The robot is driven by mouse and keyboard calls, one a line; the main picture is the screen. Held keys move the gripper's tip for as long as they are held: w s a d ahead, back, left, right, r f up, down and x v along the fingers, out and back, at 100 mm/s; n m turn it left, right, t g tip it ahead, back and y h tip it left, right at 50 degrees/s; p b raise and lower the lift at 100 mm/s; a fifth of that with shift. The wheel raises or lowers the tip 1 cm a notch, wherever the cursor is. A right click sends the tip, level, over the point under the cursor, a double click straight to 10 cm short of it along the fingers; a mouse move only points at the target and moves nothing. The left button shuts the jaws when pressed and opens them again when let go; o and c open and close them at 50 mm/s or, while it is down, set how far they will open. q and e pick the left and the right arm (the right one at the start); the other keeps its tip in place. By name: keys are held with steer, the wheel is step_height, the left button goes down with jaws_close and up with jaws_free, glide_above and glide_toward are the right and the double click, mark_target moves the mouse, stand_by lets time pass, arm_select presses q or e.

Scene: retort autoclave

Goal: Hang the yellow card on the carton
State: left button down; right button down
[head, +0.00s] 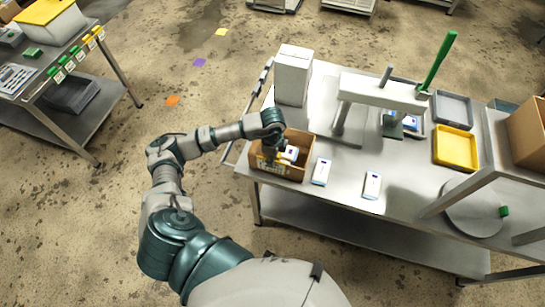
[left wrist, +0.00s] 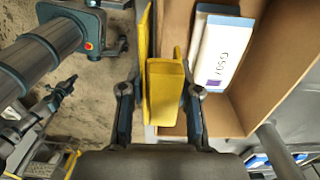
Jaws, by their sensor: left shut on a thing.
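The open brown carton (head: 298,172) stands at the left front corner of the steel table, and its inside shows in the left wrist view (left wrist: 215,112). A white pack with printing (left wrist: 222,50) lies in it. My left gripper (head: 270,155) is at the carton's left end. In the left wrist view my left gripper (left wrist: 160,100) is shut on the yellow card (left wrist: 165,90). The card is at the carton's wall, with a yellow strip along the wall's outer side. Whether the card rests on the rim is unclear. My right gripper is not in view.
Two white packs (head: 321,172) (head: 372,185) lie on the table right of the carton. A tall white box (head: 293,75) and a press with a green lever (head: 438,62) stand behind. A yellow tray (head: 454,147) is further right. Another table (head: 50,65) stands at left.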

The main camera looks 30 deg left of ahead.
arm_select(q)
steer(key=shift+d+f, duration=0.15)
steer(key=shift+f, duration=0.2)
steer(key=shift+f+b, duration=0.4)
steer(key=shift+b, duration=0.1)
steer(key=c, duration=0.7)
jaws_free()
steer(key=shift+c, duration=0.2)
steer(key=shift+r, duration=0.15)
steer(key=r, duration=1.1)
steer(key=shift+w+r, duration=0.2)
steer(key=shift+r, duration=0.15)
